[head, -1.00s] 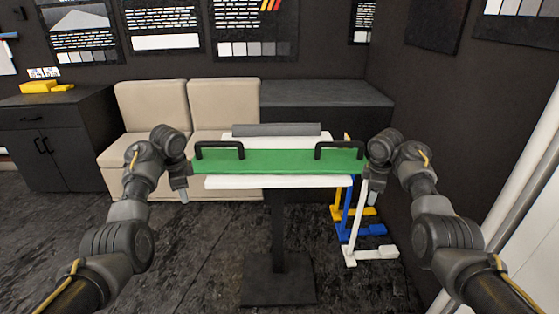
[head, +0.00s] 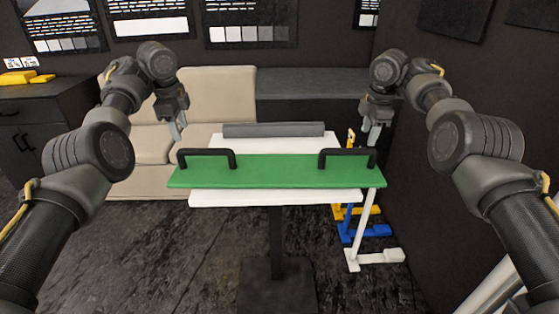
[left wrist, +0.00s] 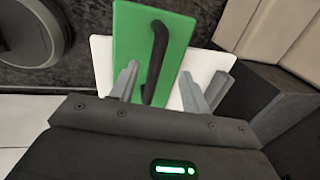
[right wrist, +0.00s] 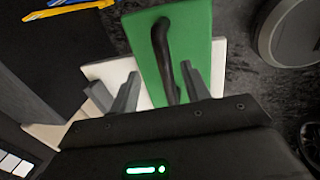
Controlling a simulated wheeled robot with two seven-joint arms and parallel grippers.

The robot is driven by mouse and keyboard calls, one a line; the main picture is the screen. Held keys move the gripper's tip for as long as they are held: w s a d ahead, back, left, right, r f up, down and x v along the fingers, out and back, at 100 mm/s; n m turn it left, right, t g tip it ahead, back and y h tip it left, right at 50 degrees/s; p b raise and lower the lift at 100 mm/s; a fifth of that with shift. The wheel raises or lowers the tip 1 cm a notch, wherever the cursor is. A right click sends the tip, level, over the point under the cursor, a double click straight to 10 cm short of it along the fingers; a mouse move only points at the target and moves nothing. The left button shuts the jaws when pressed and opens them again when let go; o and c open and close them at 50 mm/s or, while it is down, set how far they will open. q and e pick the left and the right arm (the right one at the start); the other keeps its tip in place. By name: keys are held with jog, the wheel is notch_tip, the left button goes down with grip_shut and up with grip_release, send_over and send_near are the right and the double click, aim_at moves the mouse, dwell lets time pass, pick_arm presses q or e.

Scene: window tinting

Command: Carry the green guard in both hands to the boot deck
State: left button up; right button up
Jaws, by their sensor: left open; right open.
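The green guard (head: 275,172) is a long flat board with a black handle at each end. It lies level across the white table top (head: 275,199) in the head view. My left gripper (head: 177,130) is above and beyond the left handle (head: 206,158); in the left wrist view (left wrist: 155,85) that handle shows between the parted fingers. My right gripper (head: 373,132) is above and beyond the right handle (head: 347,157); in the right wrist view (right wrist: 168,85) that handle shows between the parted fingers. Both grippers are open and empty. No boot deck can be identified for certain.
A grey roll (head: 273,130) lies at the far edge of the table top. A beige seat (head: 218,95) and a dark bench (head: 320,85) stand behind. White, blue and yellow stands (head: 375,256) are at the right of the table. Dark floor is open at front left.

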aim_at(188, 150)
jog(key=shift+w+a, duration=0.2)
jog(key=shift+w, duration=0.1)
pick_arm(q)
jog(key=f, duration=0.3)
jog(key=w+f, duration=0.1)
jog(key=f, duration=0.5)
jog(key=shift+w+d+f, duration=0.1)
jog(key=shift+w+d, duration=0.05)
jog(key=shift+w, duration=0.1)
pick_arm(e)
jog(key=f, duration=0.9)
jog(key=shift+w+d, duration=0.3)
jog(key=shift+d, duration=0.05)
pick_arm(q)
jog(key=shift+w+f, duration=0.2)
jog(key=shift+f, duration=0.35)
pick_arm(e)
jog(key=shift+w+f, duration=0.2)
jog(key=shift+f, duration=0.4)
